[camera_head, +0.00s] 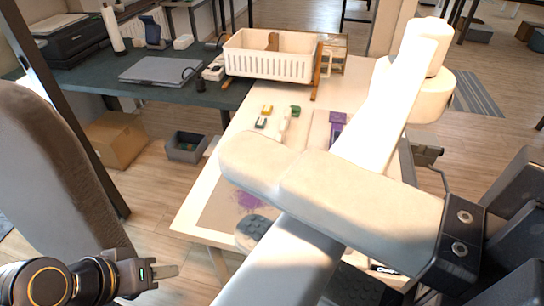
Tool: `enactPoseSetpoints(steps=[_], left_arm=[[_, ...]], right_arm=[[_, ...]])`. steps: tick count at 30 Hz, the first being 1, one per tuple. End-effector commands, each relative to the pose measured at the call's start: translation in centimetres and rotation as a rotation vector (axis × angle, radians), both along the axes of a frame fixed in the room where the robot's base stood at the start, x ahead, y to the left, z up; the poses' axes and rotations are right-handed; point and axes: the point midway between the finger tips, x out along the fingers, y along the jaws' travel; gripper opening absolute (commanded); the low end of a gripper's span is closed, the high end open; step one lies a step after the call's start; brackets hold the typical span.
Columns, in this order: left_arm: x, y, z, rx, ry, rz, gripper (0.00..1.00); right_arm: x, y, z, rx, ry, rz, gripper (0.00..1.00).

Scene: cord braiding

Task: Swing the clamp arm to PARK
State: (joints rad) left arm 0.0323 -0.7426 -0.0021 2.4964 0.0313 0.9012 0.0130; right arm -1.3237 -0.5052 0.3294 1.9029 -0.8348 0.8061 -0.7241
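I cannot pick out the clamp arm or a PARK mark; my pale arm links cover much of the worktable (196,200). A purple piece (337,124) stands on the table just beyond those links, partly hidden, and I cannot tell what it belongs to. My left gripper (160,274) is low at the left, beside the table's front left and apart from it. Its fingers point right, and I see nothing held in it; the gap between the fingers is unclear. I cannot make out my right gripper.
A white slotted basket (270,58) stands at the table's far end. Small yellow (267,109) and green (295,111) pieces lie nearer. A dark desk (110,88) with a laptop (160,70) is behind left. A cardboard box (115,138) and grey bin (187,146) sit on the floor.

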Motion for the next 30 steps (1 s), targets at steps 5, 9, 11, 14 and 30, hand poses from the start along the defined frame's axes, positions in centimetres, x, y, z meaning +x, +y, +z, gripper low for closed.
enactPoseSetpoints(steps=[5, 9, 11, 14, 30], left_arm=[[0.0, 0.0, 0.0, 0.0, 0.0, 0.0, 0.36], [0.0, 0.0, 0.0, 0.0, 0.0, 0.0, 0.36], [0.0, 0.0, 0.0, 0.0, 0.0, 0.0, 0.36], [0.0, 0.0, 0.0, 0.0, 0.0, 0.0, 0.36], [0.0, 0.0, 0.0, 0.0, 0.0, 0.0, 0.36]], right_arm=[[-1.8, -2.7, 0.1, 0.006, -0.004, 0.002, 0.4], [-3.0, -4.5, 0.1, 0.005, -0.002, 0.002, 0.4], [-3.3, -5.0, 0.0, 0.003, -0.003, 0.001, 0.4], [-3.7, -5.6, 0.0, 0.002, -0.001, 0.002, 0.4], [-3.8, -5.7, 0.0, 0.0, -0.001, 0.001, 0.4]])
